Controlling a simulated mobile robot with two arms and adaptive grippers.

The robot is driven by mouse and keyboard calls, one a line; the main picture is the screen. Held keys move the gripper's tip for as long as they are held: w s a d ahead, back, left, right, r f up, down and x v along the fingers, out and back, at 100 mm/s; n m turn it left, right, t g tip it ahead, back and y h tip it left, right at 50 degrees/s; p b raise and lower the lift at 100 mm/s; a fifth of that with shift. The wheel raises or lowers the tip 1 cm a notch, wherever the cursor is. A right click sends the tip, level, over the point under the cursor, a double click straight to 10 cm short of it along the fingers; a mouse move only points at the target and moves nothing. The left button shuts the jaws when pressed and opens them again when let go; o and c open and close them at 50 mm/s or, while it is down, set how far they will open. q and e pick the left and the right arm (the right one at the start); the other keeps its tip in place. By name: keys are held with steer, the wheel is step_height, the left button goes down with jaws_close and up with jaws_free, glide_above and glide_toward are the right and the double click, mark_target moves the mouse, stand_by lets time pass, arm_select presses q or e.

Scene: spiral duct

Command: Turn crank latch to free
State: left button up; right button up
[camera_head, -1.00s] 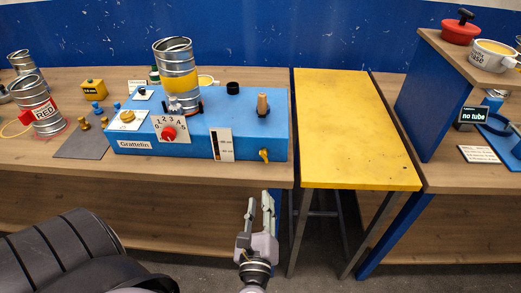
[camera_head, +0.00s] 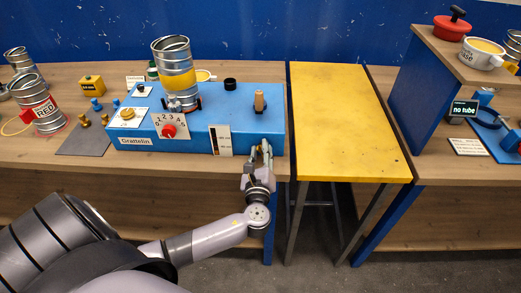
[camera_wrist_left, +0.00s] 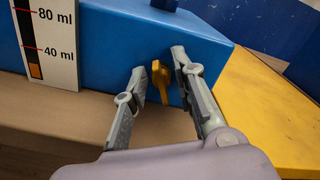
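The small yellow latch (camera_wrist_left: 161,78) sits on the front face of the blue machine box (camera_head: 232,111), near its right end. In the left wrist view it stands between the two fingers of my left gripper (camera_wrist_left: 162,70), roughly upright. My left gripper is open around it, with a gap on the finger to the left and a narrower gap on the right. In the head view, my left gripper (camera_head: 261,152) is at the box front and mostly covers the latch. A wooden-handled peg (camera_head: 259,101) stands on the box top above it. My right gripper is not in view.
A white level scale (camera_wrist_left: 49,38) is on the box front, left of the latch. A metal can with a yellow band (camera_head: 177,78) stands on the box. A yellow table (camera_head: 345,120) adjoins the bench on the right. A red dial (camera_head: 168,131) is on the front.

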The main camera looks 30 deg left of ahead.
arm_select(q)
steer(key=shift+c, duration=0.5)
jaws_close()
